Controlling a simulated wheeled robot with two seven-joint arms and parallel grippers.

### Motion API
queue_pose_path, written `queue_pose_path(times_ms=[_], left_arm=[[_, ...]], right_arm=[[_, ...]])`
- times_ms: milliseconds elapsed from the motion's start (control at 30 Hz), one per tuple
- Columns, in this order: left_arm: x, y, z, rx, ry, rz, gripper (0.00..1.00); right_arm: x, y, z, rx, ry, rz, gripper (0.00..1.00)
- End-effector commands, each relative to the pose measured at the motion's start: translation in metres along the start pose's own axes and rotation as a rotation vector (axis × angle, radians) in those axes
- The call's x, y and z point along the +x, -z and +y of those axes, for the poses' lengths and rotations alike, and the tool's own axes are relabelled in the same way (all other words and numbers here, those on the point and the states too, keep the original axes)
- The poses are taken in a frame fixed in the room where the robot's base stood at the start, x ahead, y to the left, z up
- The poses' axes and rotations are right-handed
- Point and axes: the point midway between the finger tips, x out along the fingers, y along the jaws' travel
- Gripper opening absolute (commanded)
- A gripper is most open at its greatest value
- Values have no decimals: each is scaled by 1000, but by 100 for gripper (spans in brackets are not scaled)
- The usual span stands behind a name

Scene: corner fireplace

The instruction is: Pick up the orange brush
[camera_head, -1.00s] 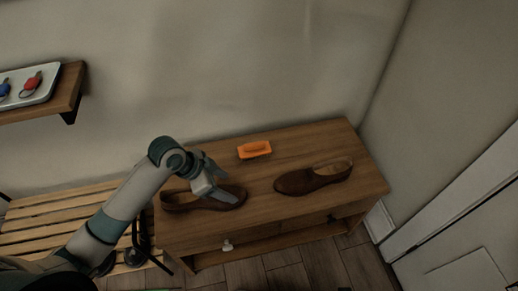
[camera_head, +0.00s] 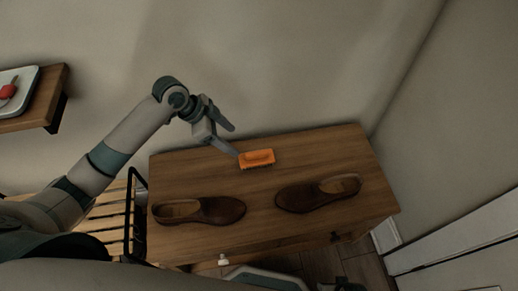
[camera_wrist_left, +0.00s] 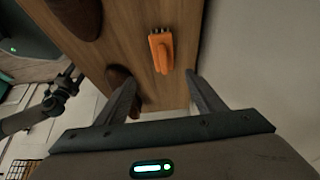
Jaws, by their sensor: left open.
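The orange brush (camera_head: 257,158) lies on the wooden table (camera_head: 240,229), near its back edge. It also shows in the left wrist view (camera_wrist_left: 161,52), beyond the fingertips and roughly in line with the gap between them, with its bristles toward the top. My left gripper (camera_head: 235,141) is open and empty, above the table's back edge, just left of the brush. In the left wrist view its two fingers (camera_wrist_left: 160,80) stand wide apart, and the brush is not between them.
Two brown shoes, a left one (camera_head: 200,210) and a right one (camera_head: 318,193), stand on the table in front of the brush. A wall (camera_head: 270,70) rises behind the table. A wall shelf (camera_head: 50,98) with a tray is at the left, above a slatted bench (camera_head: 108,215).

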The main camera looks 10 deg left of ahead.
Motion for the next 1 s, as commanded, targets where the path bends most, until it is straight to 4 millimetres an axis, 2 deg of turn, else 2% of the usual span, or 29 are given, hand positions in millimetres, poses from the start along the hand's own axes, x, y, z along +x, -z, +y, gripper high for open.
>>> queue_pose_path(times_ms=[400, 567, 767, 1000], left_arm=[[0, 0, 0, 1, -1, 0, 63], [8, 0, 0, 1, -2, 0, 63], [36, 0, 1, -2, -5, 1, 63], [80, 0, 1, -2, -5, 1, 63]], right_arm=[[0, -1, 0, 0, 0, -1, 59], [0, 0, 0, 0, 0, -1, 59], [0, 0, 0, 0, 0, -1, 59], [-1, 1, 0, 0, 0, -1, 59]])
